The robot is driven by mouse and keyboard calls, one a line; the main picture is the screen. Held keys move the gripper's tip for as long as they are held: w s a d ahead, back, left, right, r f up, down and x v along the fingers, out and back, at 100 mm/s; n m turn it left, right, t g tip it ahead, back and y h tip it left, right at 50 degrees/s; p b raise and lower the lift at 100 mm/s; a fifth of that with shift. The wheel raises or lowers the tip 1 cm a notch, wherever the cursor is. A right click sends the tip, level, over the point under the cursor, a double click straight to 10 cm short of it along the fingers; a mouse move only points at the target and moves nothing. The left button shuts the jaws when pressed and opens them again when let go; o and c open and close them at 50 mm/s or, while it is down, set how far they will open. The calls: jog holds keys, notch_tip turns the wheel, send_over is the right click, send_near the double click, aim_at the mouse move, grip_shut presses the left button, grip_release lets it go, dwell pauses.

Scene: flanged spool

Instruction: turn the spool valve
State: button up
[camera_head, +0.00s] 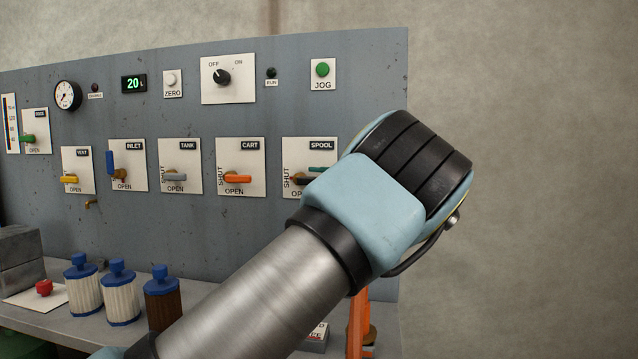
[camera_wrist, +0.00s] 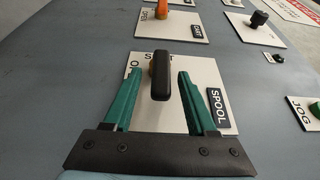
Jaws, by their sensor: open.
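The spool valve's plate (camera_head: 297,150) is at the right end of the lower row in the head view, partly hidden by my wrist. The wrist view shows its white plate (camera_wrist: 205,72) with a SPOOL label and partly covered lettering. Its black lever handle (camera_wrist: 160,78) stands in the middle. My gripper (camera_wrist: 158,76) is open, with one green finger on each side of the handle. Gaps show between the handle and both fingers. In the head view a teal bit of my gripper (camera_head: 318,169) shows over the plate; the rest is hidden behind my wrist.
The cart valve (camera_head: 238,179) with an orange lever is left of the spool valve. The OFF/ON knob (camera_head: 222,77) and JOG button (camera_head: 323,69) are above.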

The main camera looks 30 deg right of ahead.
jog(key=b+v, duration=0.2)
jog(key=v, duration=0.9)
dwell(0.4)
